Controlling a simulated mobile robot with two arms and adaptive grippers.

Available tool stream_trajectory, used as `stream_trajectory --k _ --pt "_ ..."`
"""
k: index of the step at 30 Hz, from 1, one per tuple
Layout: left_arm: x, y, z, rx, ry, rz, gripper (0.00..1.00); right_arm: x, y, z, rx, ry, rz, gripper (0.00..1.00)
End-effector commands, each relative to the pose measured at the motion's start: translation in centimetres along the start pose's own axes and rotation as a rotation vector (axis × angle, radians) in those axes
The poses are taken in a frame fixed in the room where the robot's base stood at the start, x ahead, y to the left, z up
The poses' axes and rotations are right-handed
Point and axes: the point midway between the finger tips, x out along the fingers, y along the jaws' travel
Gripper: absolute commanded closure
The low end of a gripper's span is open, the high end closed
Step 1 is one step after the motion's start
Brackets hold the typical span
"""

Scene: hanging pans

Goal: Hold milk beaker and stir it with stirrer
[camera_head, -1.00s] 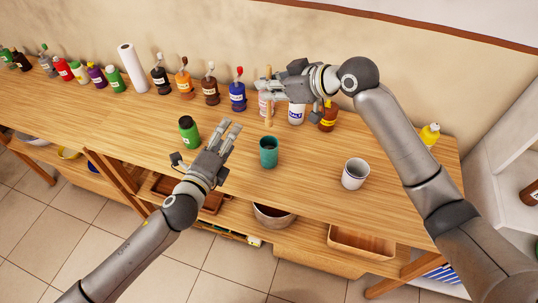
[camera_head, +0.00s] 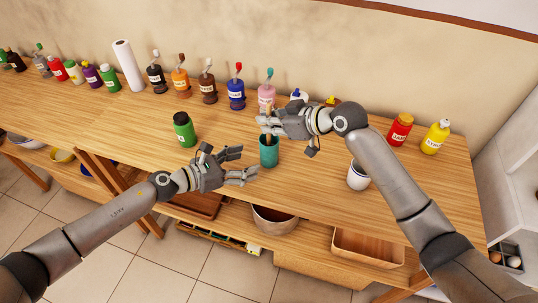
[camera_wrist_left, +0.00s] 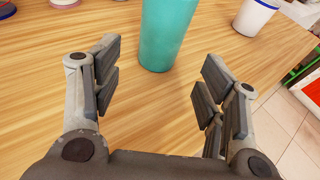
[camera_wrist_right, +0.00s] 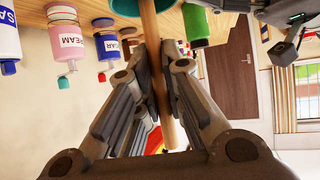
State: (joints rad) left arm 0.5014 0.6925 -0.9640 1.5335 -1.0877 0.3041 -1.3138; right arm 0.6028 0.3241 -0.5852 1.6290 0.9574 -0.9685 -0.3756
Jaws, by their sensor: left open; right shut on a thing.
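A teal beaker (camera_head: 268,155) stands upright on the wooden table, and it also shows in the left wrist view (camera_wrist_left: 166,35). My left gripper (camera_head: 247,164) is open just left of it, fingers pointing at it and apart from it. In the left wrist view the beaker stands beyond the fingertips. My right gripper (camera_head: 263,124) is shut on a wooden stirrer (camera_wrist_right: 156,62) above the beaker. The stirrer's lower end is at the beaker's mouth; how deep it reaches and the beaker's contents are hidden.
A white cup (camera_head: 357,178) stands to the right, partly behind my right arm. A green bottle (camera_head: 184,130) stands to the left. Several labelled bottles and a paper roll (camera_head: 128,66) line the back. The table between the green bottle and the beaker is clear.

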Motion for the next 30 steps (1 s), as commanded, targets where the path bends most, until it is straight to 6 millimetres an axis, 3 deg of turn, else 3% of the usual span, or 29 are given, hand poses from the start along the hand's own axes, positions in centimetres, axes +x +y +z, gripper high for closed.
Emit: stream_trajectory --k 9,15,30 --pt "4.9 0.0 0.0 -0.001 -0.003 0.000 0.33 0.4 0.0 0.7 0.000 -0.001 0.000 1.00" --pt "7.1 0.0 0.0 -0.002 -0.003 0.001 0.33 0.7 0.0 1.2 0.000 -0.001 0.000 1.00" --pt "8.0 0.0 0.1 -0.002 -0.002 0.001 0.35 0.8 0.0 1.4 0.000 -0.001 0.000 1.00"
